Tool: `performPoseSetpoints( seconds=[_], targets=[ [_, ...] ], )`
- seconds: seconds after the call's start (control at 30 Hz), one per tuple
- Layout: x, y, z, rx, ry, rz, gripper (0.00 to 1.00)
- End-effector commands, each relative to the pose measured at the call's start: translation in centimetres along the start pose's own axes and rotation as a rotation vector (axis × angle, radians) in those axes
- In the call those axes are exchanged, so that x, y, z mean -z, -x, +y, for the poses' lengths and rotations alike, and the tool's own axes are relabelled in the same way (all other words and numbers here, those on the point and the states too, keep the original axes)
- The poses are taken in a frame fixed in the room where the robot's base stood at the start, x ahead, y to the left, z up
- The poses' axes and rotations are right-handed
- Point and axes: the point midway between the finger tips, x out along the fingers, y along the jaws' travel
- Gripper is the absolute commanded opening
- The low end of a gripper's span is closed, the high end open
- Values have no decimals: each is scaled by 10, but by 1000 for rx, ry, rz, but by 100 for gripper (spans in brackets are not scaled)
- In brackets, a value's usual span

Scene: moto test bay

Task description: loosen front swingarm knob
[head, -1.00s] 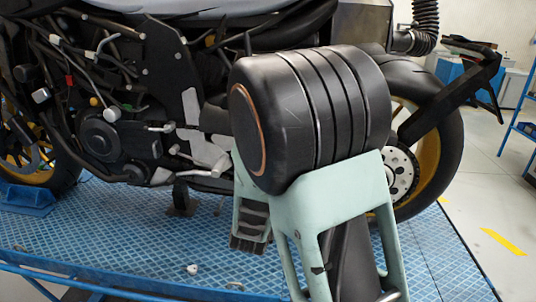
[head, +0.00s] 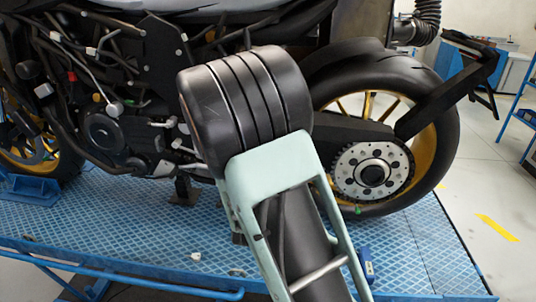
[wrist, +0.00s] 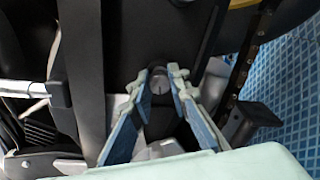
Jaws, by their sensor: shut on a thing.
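In the wrist view, a small dark round knob (wrist: 160,88) with a light mark on its face sits on a dark part of the motorcycle. My gripper (wrist: 160,73) has its pale green and blue fingers on both sides of this knob and is shut on it. The finger pads hide the knob's sides. In the head view my own arm covers the middle of the motorcycle, and I cannot make out the knob or the fingertips there. The swingarm (head: 345,130) runs back to the rear wheel (head: 440,150).
The motorcycle stands on a blue patterned platform (head: 130,222) with a blue rail (head: 110,278) along its near edge. The sprocket (head: 352,160) shows at the rear hub. Grey floor lies open at the right, with a yellow stripe (head: 497,228) and a blue shelf (head: 528,112).

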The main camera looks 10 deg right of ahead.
Motion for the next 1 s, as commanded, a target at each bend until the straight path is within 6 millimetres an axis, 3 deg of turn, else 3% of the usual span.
performPoseSetpoints(
  seconds=[0.33,0.37,0.5,0.83,1.0],
  targets=[
    [-1,-1,1,-3,0,-2,0],
    [-1,-1,1,-3,0,-2,20],
    [-1,0,1,-2,0,-2,34],
    [0,3,0,-1,0,0,34],
    [1,27,0,0,1,3,34]
  ],
)
